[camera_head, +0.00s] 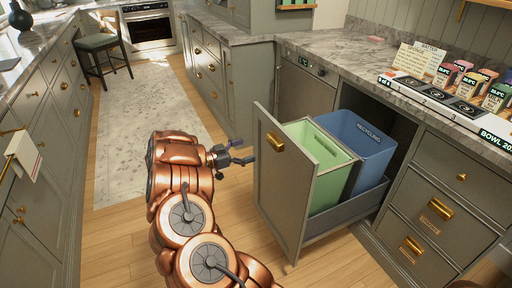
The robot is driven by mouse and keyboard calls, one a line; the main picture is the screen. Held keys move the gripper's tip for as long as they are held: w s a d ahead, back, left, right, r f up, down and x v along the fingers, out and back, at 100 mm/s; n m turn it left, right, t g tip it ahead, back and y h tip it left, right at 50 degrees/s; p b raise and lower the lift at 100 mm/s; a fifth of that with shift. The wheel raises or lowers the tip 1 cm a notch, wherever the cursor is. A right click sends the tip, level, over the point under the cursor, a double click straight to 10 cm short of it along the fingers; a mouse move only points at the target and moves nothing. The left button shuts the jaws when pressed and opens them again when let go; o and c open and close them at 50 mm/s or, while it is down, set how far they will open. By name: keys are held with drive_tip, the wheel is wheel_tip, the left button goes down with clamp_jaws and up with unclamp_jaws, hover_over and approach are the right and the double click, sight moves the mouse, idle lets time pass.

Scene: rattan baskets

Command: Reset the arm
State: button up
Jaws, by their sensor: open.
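My copper-coloured arm (185,215) rises from the bottom of the view, bent, over the wooden floor. My gripper (242,152) points right, its dark fingers apart and nothing seen between them. It is in front of the upper left of the pulled-out bin drawer (279,200), apart from its brass handle (275,142) in the picture; the exact gap in depth I cannot tell.
The open drawer holds a green bin (325,150) and a blue recycling bin (365,135), and juts into the aisle. Cabinets (45,130) line the left. A rug (135,120) and a chair (100,45) are behind.

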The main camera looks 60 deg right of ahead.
drive_tip(key=shift+w+a, duration=0.25)
drive_tip(key=shift+a, duration=0.3)
idle(0.4)
